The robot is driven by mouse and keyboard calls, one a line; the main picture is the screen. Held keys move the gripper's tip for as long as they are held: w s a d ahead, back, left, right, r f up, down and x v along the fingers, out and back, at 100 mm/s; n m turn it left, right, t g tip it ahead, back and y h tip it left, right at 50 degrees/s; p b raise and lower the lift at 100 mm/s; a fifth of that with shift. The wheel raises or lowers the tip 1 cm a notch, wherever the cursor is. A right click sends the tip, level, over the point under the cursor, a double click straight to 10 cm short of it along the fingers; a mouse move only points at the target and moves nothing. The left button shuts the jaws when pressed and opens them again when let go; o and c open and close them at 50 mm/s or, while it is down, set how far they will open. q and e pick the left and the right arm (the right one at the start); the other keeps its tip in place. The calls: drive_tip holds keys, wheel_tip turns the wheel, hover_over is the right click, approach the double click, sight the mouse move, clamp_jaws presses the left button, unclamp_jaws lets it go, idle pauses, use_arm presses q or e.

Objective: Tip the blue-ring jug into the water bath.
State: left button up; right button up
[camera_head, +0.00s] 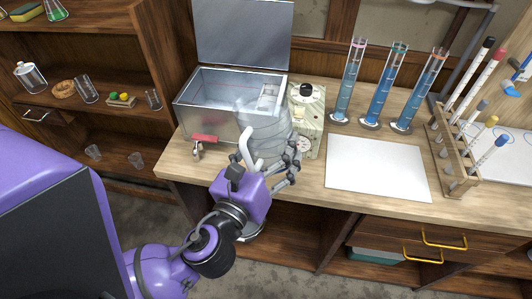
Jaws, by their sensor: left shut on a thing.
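The water bath (205,119) is a clear-walled metal tank on the bench with its grey lid (243,35) raised at the back. A clear jug (262,128) with a pale handle (249,150) is in front of the bath's right part and overlaps it in the view. I cannot make out a blue ring on it. My left gripper (270,165) is shut on the jug, its fingers at the jug's lower right side. The jug looks roughly upright; I cannot tell whether it holds liquid. My right gripper is not in view.
A control box (311,108) with a dial stands right of the bath, and a red-handled tap (204,138) is at its front. Blue-filled cylinders (387,90), a white sheet (377,167) and a wooden rack (452,150) are further right. Shelves (78,110) stand left.

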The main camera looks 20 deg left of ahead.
use_arm(q)
drive_tip(key=w+a+r+y+p, duration=0.1)
drive_tip(key=w+r, duration=0.1)
drive_tip(key=w, duration=0.4)
drive_tip(key=w+a+r+n+p, duration=0.1)
drive_tip(key=w+a+r, duration=0.1)
drive_tip(key=w, duration=0.4)
drive_tip(key=w+a+r+n+y, duration=0.1)
drive_tip(key=w+a+r, duration=0.1)
drive_tip(key=w, duration=0.4)
drive_tip(key=shift+w+a+r+y+p, duration=0.1)
drive_tip(key=shift+w+y+p, duration=0.2)
drive_tip(key=shift+w+p, duration=0.1)
drive_tip(key=w+n, duration=0.1)
drive_tip(key=a+f+n+y, duration=0.1)
drive_tip(key=w+a+f+n, duration=0.1)
drive_tip(key=shift+w+a+f+n, duration=0.1)
drive_tip(key=shift+w+a+n, duration=0.15)
drive_tip(key=shift+w+n, duration=0.15)
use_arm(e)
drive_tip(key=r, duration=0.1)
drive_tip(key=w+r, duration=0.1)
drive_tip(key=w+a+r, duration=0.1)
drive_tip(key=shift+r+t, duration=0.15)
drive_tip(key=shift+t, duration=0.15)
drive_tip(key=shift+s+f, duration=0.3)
